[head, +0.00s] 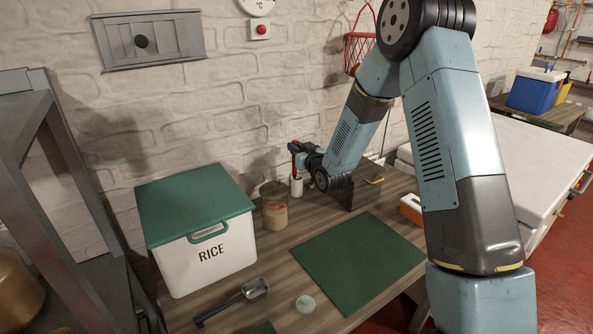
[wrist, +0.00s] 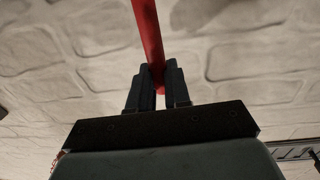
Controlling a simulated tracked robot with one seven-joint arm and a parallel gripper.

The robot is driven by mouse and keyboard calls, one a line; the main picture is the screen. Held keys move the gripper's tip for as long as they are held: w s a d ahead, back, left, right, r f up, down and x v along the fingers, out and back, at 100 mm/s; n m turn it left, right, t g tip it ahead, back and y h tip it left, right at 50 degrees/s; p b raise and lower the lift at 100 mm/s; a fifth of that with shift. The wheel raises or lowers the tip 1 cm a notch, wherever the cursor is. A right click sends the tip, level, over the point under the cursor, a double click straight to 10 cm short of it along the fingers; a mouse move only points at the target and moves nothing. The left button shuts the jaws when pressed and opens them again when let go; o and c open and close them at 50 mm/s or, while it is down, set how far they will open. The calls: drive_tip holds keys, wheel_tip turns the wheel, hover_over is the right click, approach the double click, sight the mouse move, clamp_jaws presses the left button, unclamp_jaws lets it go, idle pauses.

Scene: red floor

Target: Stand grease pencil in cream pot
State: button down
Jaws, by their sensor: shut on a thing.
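The red grease pencil (wrist: 149,40) is held between the two dark fingers of my gripper (wrist: 158,88) in the wrist view. In the head view my gripper (head: 301,152) is above the back of the wooden counter, with the red pencil (head: 294,148) showing at its tip. The small cream pot (head: 296,187) stands upright on the counter directly below the pencil in the picture. Whether the pencil's lower end is above the pot's rim or inside it, I cannot tell. The wrist view does not show the pot.
A tan jar (head: 275,215) stands just left of the pot, and a white RICE bin (head: 212,256) with a green lid is farther left. A dark box (head: 361,190) is to the right. A green mat (head: 357,262), metal scoop (head: 235,301) and pale disc (head: 306,304) lie in front.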

wheel_tip(320, 180, down, 6)
drive_tip(key=shift+d, duration=0.3)
drive_tip(key=shift+f, duration=0.1)
drive_tip(key=c, duration=1.1)
unclamp_jaws()
